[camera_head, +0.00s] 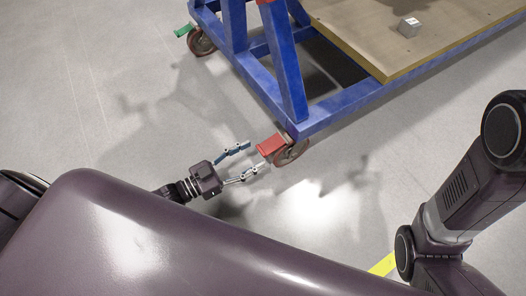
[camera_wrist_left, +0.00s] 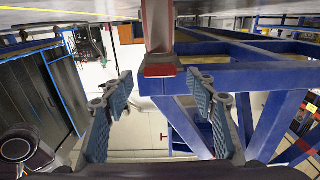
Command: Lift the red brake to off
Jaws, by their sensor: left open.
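The red brake (camera_head: 270,145) is a small flat pedal on the caster wheel (camera_head: 291,153) at the near corner of the blue jig frame (camera_head: 330,108). In the left wrist view, the red brake (camera_wrist_left: 159,71) shows between and beyond the fingertips, at the end of a pale bar. My left gripper (camera_head: 250,160) is open and empty, with its fingers pointing at the brake from the left. A small gap seems to lie between the fingertips and the brake; contact cannot be told. My right gripper is out of view.
A second caster (camera_head: 200,42) with a green pedal (camera_head: 184,30) stands at the far left corner of the frame. A wooden board with a small metal block (camera_head: 409,27) lies on the jig. The grey floor left of the jig is clear.

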